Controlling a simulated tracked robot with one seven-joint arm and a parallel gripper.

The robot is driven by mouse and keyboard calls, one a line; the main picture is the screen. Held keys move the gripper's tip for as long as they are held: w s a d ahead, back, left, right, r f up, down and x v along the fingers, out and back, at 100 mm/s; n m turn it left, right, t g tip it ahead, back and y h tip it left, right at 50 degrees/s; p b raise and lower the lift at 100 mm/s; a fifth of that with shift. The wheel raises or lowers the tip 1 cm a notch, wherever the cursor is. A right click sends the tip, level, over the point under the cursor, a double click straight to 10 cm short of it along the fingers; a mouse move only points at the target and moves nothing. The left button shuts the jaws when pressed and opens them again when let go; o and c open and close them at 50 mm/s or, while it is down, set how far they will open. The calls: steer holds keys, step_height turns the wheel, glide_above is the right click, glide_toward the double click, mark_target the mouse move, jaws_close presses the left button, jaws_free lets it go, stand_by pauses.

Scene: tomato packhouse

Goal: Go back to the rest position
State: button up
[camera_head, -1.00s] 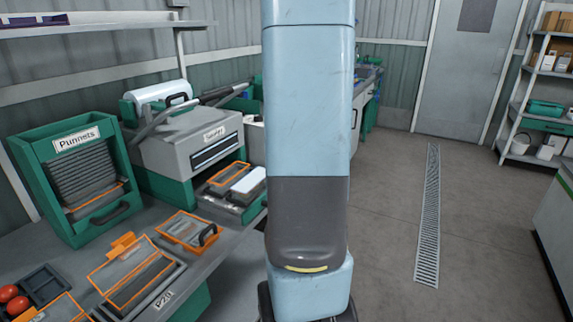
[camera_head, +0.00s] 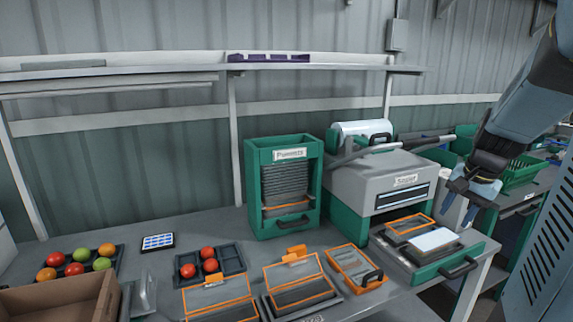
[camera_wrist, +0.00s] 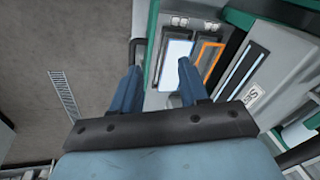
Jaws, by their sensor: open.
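My gripper (camera_head: 474,196) hangs at the right of the head view, in front of the right side of the grey and green sealer (camera_head: 372,183). In the wrist view my gripper (camera_wrist: 158,88) has its two blue fingers apart with nothing between them. The sealer's pulled-out drawer (camera_wrist: 160,100) shows below and beyond the fingers there. It carries an orange-rimmed punnet (camera_head: 409,227) and a white-topped one (camera_head: 432,240).
A green punnet dispenser (camera_head: 254,190) stands left of the sealer. Orange-rimmed punnets (camera_head: 300,287), a tomato tray (camera_head: 231,262), a second fruit tray (camera_head: 119,258) and a cardboard box (camera_head: 100,304) line the bench. Floor with a drain grate (camera_wrist: 64,95) is clear.

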steer(key=s+a+r+n+t, duration=0.1)
steer(key=s+a+r+n, duration=0.2)
steer(key=a, duration=0.6)
steer(key=s+a+r+n+t, duration=0.1)
steer(key=s+a+r+n, duration=0.3)
steer(key=s+a, duration=0.6)
steer(key=n, duration=0.2)
steer(key=shift+r+n+t+h, duration=0.15)
steer(key=shift+n+t+h, duration=0.15)
steer(key=shift+n, duration=0.1)
